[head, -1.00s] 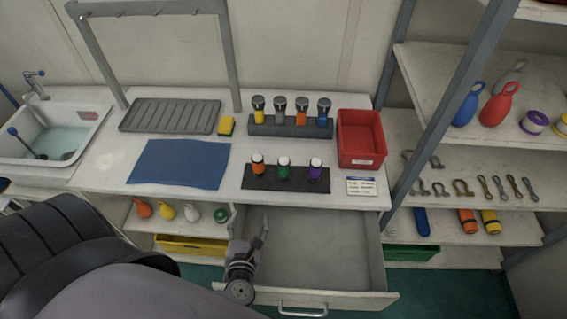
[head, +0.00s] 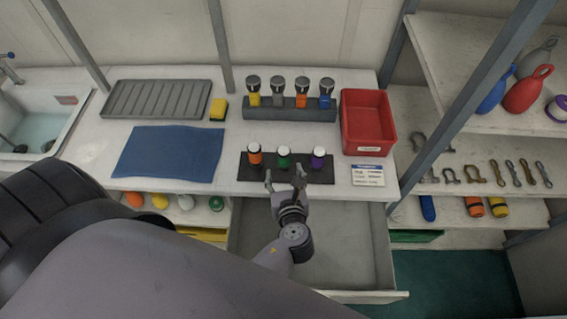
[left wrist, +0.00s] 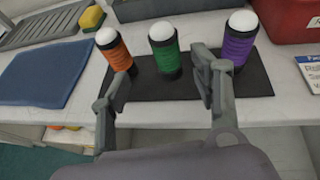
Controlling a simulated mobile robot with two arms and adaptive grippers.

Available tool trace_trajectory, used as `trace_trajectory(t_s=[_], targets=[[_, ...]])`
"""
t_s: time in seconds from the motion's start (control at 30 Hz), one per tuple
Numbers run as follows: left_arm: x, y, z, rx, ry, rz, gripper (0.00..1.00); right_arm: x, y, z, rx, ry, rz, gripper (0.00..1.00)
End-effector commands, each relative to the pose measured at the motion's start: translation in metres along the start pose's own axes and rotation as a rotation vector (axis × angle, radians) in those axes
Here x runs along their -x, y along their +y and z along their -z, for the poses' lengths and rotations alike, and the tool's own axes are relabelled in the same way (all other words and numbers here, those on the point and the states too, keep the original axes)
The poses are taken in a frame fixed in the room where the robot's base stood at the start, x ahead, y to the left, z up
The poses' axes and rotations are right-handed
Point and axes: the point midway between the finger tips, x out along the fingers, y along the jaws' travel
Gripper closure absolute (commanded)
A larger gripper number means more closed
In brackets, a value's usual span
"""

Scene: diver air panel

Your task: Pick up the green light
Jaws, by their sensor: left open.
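The green light (head: 283,160) is a short upright cylinder with a green band and white top. It stands on a black mat (head: 324,178) between an orange light (head: 255,156) and a purple light (head: 318,158). My left gripper (head: 286,177) is open and empty at the mat's front edge, in front of the green light. In the left wrist view, the green light (left wrist: 166,52) shows beyond and between the open fingers (left wrist: 160,92), not touched. The orange light (left wrist: 115,50) and purple light (left wrist: 237,42) flank it there. My right gripper is not in view.
An open drawer (head: 345,250) lies below the counter's front edge. Behind the mat, a grey rack (head: 290,112) holds several torches. A red bin (head: 367,118) and a label card (head: 368,175) are to the right. A blue cloth (head: 168,151) lies left.

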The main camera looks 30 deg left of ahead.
Motion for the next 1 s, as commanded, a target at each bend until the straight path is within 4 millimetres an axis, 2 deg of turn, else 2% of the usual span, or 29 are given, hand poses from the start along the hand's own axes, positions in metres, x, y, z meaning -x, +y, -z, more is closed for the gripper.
trace_trajectory(t_s=[0.03, 0.1, 0.4, 0.7, 1.0], targets=[[-0.013, -0.001, 0.004, 0.001, -0.004, 0.000, 0.43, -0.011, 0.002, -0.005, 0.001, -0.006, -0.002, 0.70], [-0.025, 0.000, 0.004, 0.001, -0.003, -0.001, 0.43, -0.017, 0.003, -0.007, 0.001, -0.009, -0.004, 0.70], [-0.048, -0.002, 0.002, 0.000, -0.001, 0.001, 0.43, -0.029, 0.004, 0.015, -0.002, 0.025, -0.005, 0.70], [-0.088, -0.008, 0.001, 0.000, -0.003, -0.001, 0.43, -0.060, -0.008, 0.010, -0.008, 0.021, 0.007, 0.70], [-0.094, -0.008, -0.003, -0.002, 0.000, 0.000, 0.43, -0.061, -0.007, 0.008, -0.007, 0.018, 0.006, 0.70]])
